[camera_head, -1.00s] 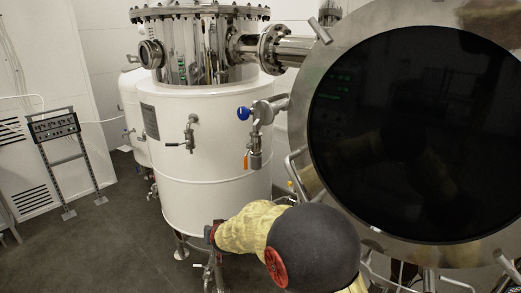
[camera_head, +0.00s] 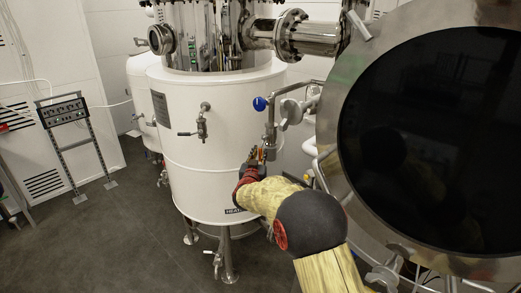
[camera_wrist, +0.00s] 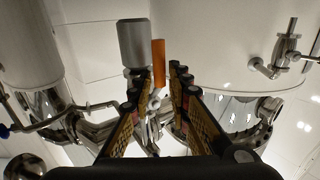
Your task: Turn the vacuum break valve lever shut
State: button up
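The vacuum break valve (camera_head: 271,135) hangs on a bent metal pipe at the right side of the white tank. Its small orange lever (camera_head: 262,154) points down beside the valve's metal body. My gripper (camera_head: 255,157) is at the lever in the head view, which partly hides it. In the wrist view the lever (camera_wrist: 158,62) shows as an upright orange bar beside a grey metal cylinder (camera_wrist: 133,43). My gripper (camera_wrist: 158,80) is open there, with one finger on each side of the lever's lower end. I cannot tell whether either finger touches it.
The white tank (camera_head: 220,140) stands behind my gripper, with another small valve (camera_head: 202,124) on its front. A blue knob (camera_head: 260,103) sits above the orange lever. A large round dark door (camera_head: 435,140) is close on the right. Open floor (camera_head: 120,240) lies to the left.

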jog(key=shift+w+d, duration=0.1)
jog(key=shift+w, duration=1.1)
jog(key=shift+c, duration=0.5)
grip_shut()
